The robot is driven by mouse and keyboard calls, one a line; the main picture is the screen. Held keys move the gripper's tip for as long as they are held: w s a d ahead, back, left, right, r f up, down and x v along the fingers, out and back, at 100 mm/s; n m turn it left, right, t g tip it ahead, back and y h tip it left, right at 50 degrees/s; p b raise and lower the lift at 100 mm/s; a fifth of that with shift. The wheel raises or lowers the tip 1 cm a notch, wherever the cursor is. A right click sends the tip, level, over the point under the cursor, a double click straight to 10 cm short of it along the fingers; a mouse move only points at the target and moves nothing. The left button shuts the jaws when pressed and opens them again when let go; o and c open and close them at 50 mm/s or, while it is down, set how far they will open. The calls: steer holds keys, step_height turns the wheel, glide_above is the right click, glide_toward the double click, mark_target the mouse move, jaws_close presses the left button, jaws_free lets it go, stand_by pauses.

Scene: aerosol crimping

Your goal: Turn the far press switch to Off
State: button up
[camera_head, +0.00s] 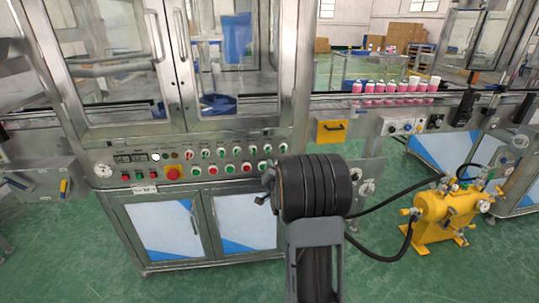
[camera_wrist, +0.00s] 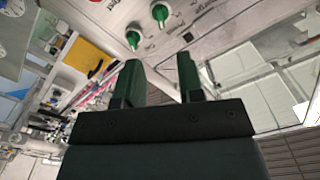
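The control panel (camera_head: 150,176) of the steel machine carries two rows of small green and red knobs and buttons; I cannot tell which one is the far press switch, and its labels are too small to read. In the wrist view the panel (camera_wrist: 190,35) is at the top, with two green rotary knobs, one (camera_wrist: 160,13) higher and one (camera_wrist: 133,38) lower left. My gripper (camera_wrist: 158,80) has two green fingers apart with nothing between them. The lower knob is just beyond the left fingertip, with no visible contact. In the head view my arm hides most of the gripper.
A red mushroom button (camera_head: 172,173) is at the panel's left. Glass doors (camera_head: 120,70) are above the panel, cabinet doors (camera_head: 163,228) below. Pink cans (camera_head: 390,87) stand on the conveyor. A yellow pump unit (camera_head: 440,213) with black hoses is at right; green floor lies open in front.

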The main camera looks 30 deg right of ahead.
mark_target(269, 152)
steer(key=x, duration=1.1)
steer(key=shift+w, duration=0.1)
steer(key=shift+c, duration=0.4)
jaws_close()
